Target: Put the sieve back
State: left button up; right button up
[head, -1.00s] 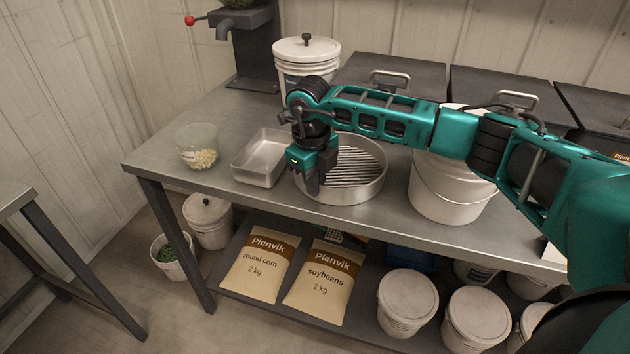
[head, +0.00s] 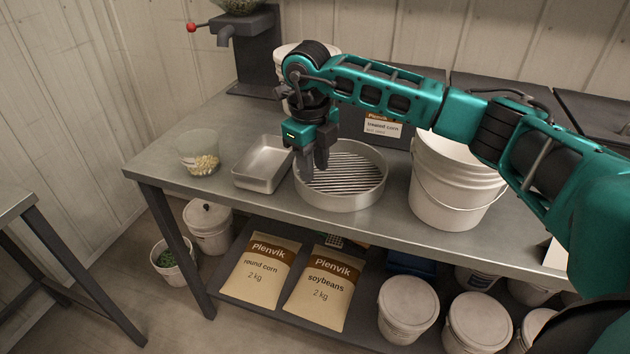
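The sieve (head: 365,197), a round metal pan with a slotted bottom, sits flat on the metal worktable, right of the shallow metal tray. My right gripper (head: 314,166) points down over the left part of the sieve. Its two dark fingers show a little apart with nothing seen between them. The fingers overlap the sieve's left rim in the picture and appear to be above it. My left gripper is not in view.
The worktable (head: 228,205) also holds a clear cup of corn (head: 203,164), the rectangular tray (head: 262,165), a white bucket (head: 445,195), a lidded bucket behind my arm and dark bins at the back. Bags and pails fill the lower shelf.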

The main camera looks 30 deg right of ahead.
notch_tip(320, 180, up, 5)
jog(key=s+a+f+n+g+y, duration=0.1)
jog(key=s+a+f+y, duration=0.25)
jog(key=a, duration=0.45)
jog(key=s+a+f+n+g+y, duration=0.1)
jog(key=s+a+f+y, duration=0.2)
jog(key=a, duration=0.5)
jog(key=s+a+r+m+t+y, duration=0.2)
jog(key=a+m+y, duration=0.2)
jog(key=a+y, duration=0.25)
jog(key=s+a+r+m+t+y, duration=0.1)
jog(key=a+r+m+y, duration=0.15)
jog(key=a+y, duration=0.4)
jog(key=w+d+f+m+t+h, duration=0.1)
jog(key=d+f+m+t+h, duration=0.35)
jog(key=m+t, duration=0.5)
jog(key=w+d+f+m+t+h, duration=0.1)
jog(key=d+f+m+t+h, duration=0.35)
jog(key=m, duration=0.75)
jog(key=s+d+f+m+g+h, duration=0.2)
jog(key=s+d+f+m+h, duration=0.2)
jog(key=f, duration=0.4)
jog(key=s+d+f+m+g+h, duration=0.2)
jog(key=s+d+f+m+h, duration=0.1)
jog(key=s+d+f+m, duration=0.2)
jog(key=s+f+m, duration=0.2)
jog(key=s+f, duration=0.1)
jog(key=shift+s+d+f+h, duration=0.3)
jog(key=shift+s+d+h, duration=0.05)
jog(key=shift+s+d, duration=0.05)
